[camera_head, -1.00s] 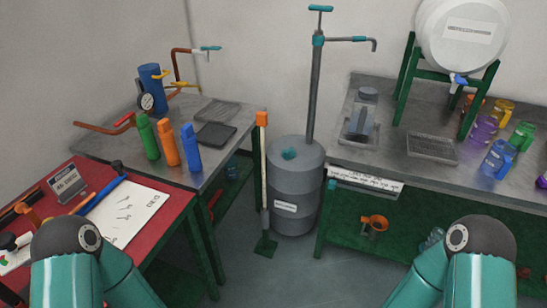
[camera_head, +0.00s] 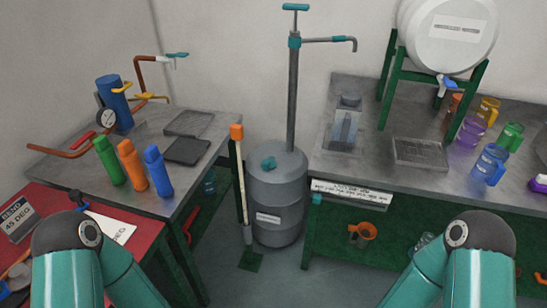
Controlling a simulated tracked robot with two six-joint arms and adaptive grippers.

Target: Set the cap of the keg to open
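A grey keg (camera_head: 277,190) stands on the floor in the gap between the two metal tables. A small teal cap (camera_head: 268,163) sits on its top, towards the left. A tall grey pump pipe (camera_head: 292,95) with a teal handle and side spout rises from the rear of the keg's top. Whether the cap is open or closed cannot be told at this size. Only the teal upper links of my two arms show, at the bottom left and bottom right. Neither of my grippers is in view.
An orange-topped pole (camera_head: 238,170) stands just left of the keg. The left table (camera_head: 75,160) holds green, orange and blue bottles. The right table (camera_head: 350,165) carries a clear container, a white drum (camera_head: 445,35) and coloured mugs. Floor in front of the keg is clear.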

